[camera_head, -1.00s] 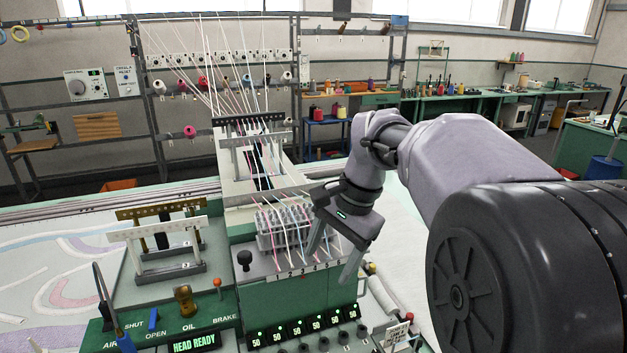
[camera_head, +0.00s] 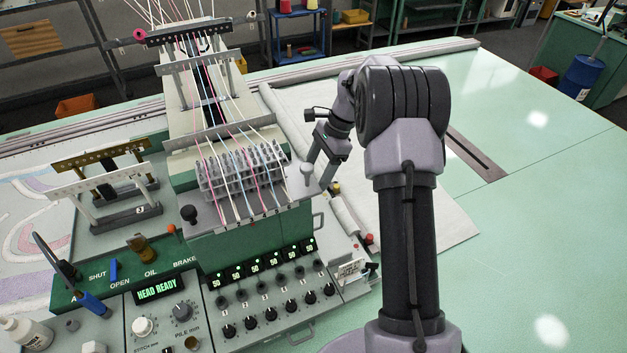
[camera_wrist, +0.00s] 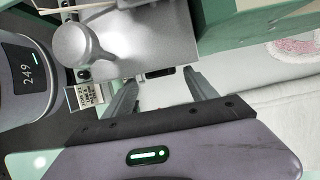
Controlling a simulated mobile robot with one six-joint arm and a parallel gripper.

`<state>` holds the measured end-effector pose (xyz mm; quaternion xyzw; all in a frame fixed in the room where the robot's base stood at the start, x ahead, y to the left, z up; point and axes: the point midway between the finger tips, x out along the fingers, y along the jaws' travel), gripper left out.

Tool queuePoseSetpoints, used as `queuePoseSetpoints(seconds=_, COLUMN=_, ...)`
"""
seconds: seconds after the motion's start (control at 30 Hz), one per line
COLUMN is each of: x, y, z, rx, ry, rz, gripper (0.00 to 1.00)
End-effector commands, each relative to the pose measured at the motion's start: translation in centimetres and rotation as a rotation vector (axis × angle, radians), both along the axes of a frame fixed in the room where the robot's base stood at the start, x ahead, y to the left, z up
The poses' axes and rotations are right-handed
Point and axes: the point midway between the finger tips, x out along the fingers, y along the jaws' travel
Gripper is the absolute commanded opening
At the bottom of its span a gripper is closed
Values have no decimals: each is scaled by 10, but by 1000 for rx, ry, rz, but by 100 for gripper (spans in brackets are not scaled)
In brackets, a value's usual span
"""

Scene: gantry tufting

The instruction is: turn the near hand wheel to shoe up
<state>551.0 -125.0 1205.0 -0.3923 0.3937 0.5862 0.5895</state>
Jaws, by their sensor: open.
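I cannot clearly make out the near hand wheel. A small red round part (camera_head: 370,238) sits at the near end of a pale roller beside the green machine head (camera_head: 250,245). I cannot tell whether it is the wheel. My gripper (camera_head: 318,172) is open and empty, above the head's right back corner. A pale grey rounded knob (camera_head: 307,173) shows close beside its fingers. In the wrist view, the two fingers (camera_wrist: 160,78) are apart with nothing between them. A grey knob on a stem (camera_wrist: 88,42) stands left of them; I cannot tell any contact.
A small printed card (camera_head: 352,268) stands at the head's right front. Threads run down to the needle row (camera_head: 245,170). A black ball knob (camera_head: 190,213) is at the left. The display (camera_head: 161,289) reads HEAD READY. The green table at right (camera_head: 540,200) is clear.

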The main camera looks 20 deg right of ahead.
Motion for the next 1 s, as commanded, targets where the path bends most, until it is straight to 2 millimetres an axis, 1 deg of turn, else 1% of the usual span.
queuePoseSetpoints(seconds=0.03, x=0, y=3, z=-8, rx=1, ry=3, rz=1, gripper=66)
queuePoseSetpoints(seconds=0.1, x=0, y=6, z=-16, rx=0, ry=2, rz=1, gripper=66)
queuePoseSetpoints(seconds=0.2, x=0, y=9, z=-23, rx=0, ry=1, rz=0, gripper=66)
queuePoseSetpoints(seconds=0.47, x=0, y=10, z=-25, rx=-1, ry=0, rz=0, gripper=66)
queuePoseSetpoints(seconds=0.5, x=0, y=10, z=-25, rx=-1, ry=0, rz=1, gripper=64)
queuePoseSetpoints(seconds=0.57, x=0, y=10, z=-25, rx=-1, ry=0, rz=1, gripper=52)
queuePoseSetpoints(seconds=0.7, x=0, y=10, z=-25, rx=-1, ry=0, rz=1, gripper=25)
queuePoseSetpoints(seconds=0.77, x=0, y=10, z=-24, rx=-1, ry=0, rz=1, gripper=13)
queuePoseSetpoints(seconds=0.8, x=0, y=10, z=-24, rx=-1, ry=0, rz=1, gripper=5)
queuePoseSetpoints(seconds=0.83, x=0, y=10, z=-24, rx=-1, ry=0, rz=1, gripper=4)
queuePoseSetpoints(seconds=0.93, x=1, y=10, z=-21, rx=0, ry=15, rz=2, gripper=4)
queuePoseSetpoints(seconds=1.0, x=2, y=10, z=-17, rx=2, ry=56, rz=4, gripper=4)
